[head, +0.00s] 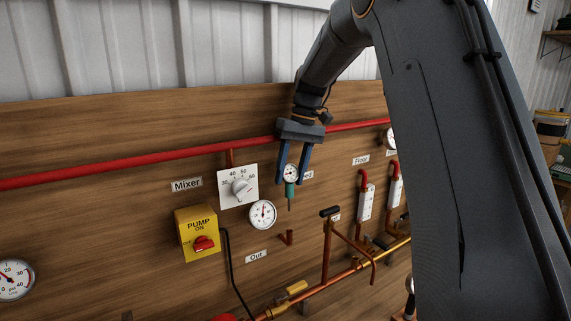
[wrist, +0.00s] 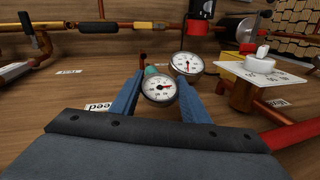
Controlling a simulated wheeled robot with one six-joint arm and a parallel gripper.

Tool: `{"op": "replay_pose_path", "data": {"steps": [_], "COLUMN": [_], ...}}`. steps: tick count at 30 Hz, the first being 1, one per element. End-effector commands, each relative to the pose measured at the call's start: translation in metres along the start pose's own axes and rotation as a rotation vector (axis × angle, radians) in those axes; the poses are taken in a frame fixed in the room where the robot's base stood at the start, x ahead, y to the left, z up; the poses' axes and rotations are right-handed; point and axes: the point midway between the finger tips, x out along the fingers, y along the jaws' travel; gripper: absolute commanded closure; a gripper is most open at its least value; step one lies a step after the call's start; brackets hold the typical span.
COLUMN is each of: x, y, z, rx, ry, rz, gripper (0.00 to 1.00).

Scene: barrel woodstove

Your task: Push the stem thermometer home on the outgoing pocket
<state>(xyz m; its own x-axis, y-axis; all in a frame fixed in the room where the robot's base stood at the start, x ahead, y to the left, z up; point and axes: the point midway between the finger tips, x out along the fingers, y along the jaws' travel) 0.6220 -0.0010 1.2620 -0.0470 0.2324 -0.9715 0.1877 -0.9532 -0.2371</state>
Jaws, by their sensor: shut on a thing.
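The stem thermometer (head: 291,173) has a small white dial, a teal collar and a thin stem. My gripper (head: 291,182), with blue fingers, is shut on it in front of the board, and the stem points down. In the wrist view, its dial (wrist: 159,90) sits between the fingers (wrist: 160,78). A short copper elbow stub (head: 287,238), likely the outgoing pocket, stands out of the board below the stem tip, beside the "Out" label (head: 256,256). The stem tip looks apart from and above it. In the wrist view, the thermometer's head hides most of the stem.
A larger round gauge (head: 263,214) is left of the thermometer, near the mixer plate (head: 238,187) and yellow pump box (head: 197,232). A red pipe (head: 160,158) crosses above. A black-handled copper pipe (head: 328,240) rises at the right. Bare board surrounds the stub.

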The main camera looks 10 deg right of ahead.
Motion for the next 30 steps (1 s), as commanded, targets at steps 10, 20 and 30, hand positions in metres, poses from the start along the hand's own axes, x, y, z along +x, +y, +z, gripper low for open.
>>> {"op": "replay_pose_path", "data": {"steps": [10,20,30], "x": [0.011,0.030,0.048], "y": [0.000,0.004,0.009], "z": [-0.001,-0.001,-0.001], "rx": [-0.006,-0.007,-0.006], "ry": [-0.001,-0.002,-0.001], "rz": [0.000,0.000,0.000], "gripper": [0.90,0.90,0.90]}}
